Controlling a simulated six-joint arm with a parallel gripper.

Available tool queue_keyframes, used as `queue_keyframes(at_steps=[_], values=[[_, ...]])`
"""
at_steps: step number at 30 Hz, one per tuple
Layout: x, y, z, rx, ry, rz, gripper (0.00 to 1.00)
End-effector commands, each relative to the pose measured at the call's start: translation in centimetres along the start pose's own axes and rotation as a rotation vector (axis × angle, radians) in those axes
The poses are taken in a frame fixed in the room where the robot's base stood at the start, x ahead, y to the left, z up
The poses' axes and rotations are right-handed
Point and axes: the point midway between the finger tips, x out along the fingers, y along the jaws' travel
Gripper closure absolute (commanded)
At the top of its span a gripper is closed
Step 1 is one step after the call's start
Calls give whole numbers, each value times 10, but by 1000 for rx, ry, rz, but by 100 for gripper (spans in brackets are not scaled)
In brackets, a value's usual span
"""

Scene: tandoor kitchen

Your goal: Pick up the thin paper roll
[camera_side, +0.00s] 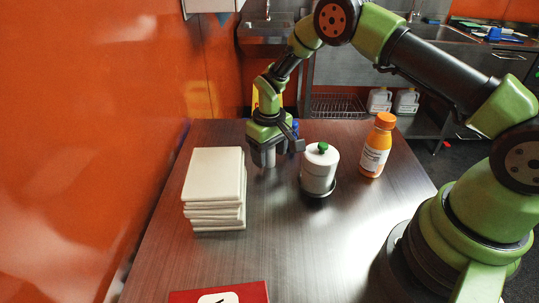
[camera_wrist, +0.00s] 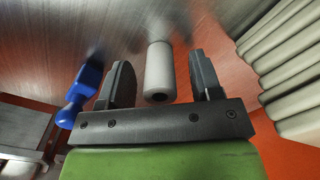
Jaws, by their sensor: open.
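The thin paper roll (camera_wrist: 159,70) is a narrow white cylinder with a dark hole in its end. In the wrist view it lies between the two fingers of my gripper (camera_wrist: 162,80), with a visible gap on each side. The gripper is open and does not appear to touch the roll. In the side view my gripper (camera_side: 267,155) points down at the back of the metal table, and its fingers hide most of the roll.
A stack of folded cream cloths (camera_side: 213,190) stands close by at left. A thicker white roll (camera_side: 320,165) with a green top stands on a dark base at right, near an orange bottle (camera_side: 377,145). A blue object (camera_wrist: 82,88) is beside one finger.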

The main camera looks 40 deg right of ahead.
Motion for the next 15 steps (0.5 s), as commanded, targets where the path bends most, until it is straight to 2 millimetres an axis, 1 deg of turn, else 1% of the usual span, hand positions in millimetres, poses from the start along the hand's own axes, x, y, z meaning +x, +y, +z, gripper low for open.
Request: queue_keyframes(at_steps=[5,8,9,11,12,15], values=[[0,0,0,0,0,0,41],[0,0,0,0,0,0,62],[0,0,0,0,0,0,71],[0,0,0,0,0,0,85],[0,0,0,0,0,0,93],[0,0,0,0,0,0,94]])
